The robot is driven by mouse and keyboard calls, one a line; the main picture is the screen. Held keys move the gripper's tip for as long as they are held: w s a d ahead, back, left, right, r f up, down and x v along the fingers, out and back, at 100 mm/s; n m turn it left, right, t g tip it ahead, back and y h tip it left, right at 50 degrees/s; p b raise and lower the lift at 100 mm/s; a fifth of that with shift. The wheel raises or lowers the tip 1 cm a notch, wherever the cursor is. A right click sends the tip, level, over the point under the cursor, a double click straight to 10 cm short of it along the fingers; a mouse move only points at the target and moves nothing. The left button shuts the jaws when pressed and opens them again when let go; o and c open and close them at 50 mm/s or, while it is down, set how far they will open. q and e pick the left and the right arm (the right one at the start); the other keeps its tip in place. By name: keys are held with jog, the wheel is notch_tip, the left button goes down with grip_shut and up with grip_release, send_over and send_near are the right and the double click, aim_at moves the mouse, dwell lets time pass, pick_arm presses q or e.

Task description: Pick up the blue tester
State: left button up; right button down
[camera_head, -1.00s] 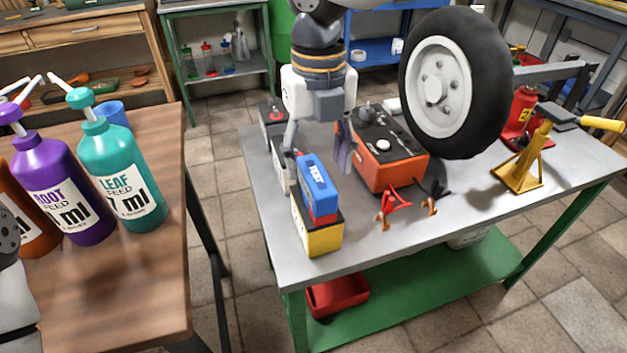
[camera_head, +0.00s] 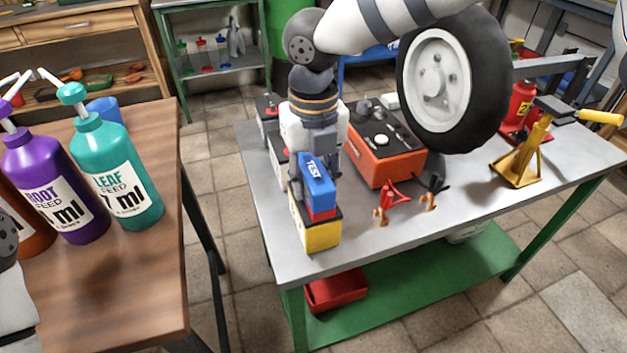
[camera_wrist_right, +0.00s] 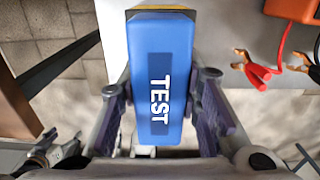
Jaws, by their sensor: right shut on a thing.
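The blue tester (camera_head: 318,188), marked TEST, has a red lower end and stands on or just above a yellow and black box (camera_head: 318,236) at the table's near left corner. I cannot tell whether it touches the box. My right gripper (camera_head: 315,174) reaches down over the tester. In the right wrist view the tester (camera_wrist_right: 160,82) lies between the fingers of the gripper (camera_wrist_right: 162,108), which are shut on its sides. Its underside is hidden. My left gripper is out of view.
An orange machine (camera_head: 378,155) stands behind, with red clamps (camera_head: 388,200) and black clamps (camera_head: 432,190) in front. A wheel (camera_head: 450,85) rises at the right, beside a yellow jack stand (camera_head: 520,158). Bottles (camera_head: 115,175) stand on the wooden table (camera_head: 150,275). The grey table's (camera_head: 400,235) front strip is clear.

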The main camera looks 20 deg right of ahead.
aim_at(311, 172)
jog(key=r, duration=0.4)
jog(key=shift+s+a+r, duration=0.2)
jog(key=shift+a, duration=0.1)
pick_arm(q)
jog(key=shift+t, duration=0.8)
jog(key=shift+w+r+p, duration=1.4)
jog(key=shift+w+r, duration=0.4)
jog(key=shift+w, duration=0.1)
pick_arm(e)
jog(key=s+a+r, duration=0.4)
jog(key=r, duration=0.3)
jog(key=s+a+r, duration=0.5)
jog(key=r, duration=0.2)
jog(key=shift+s+r, duration=0.3)
jog(key=shift+a, duration=0.1)
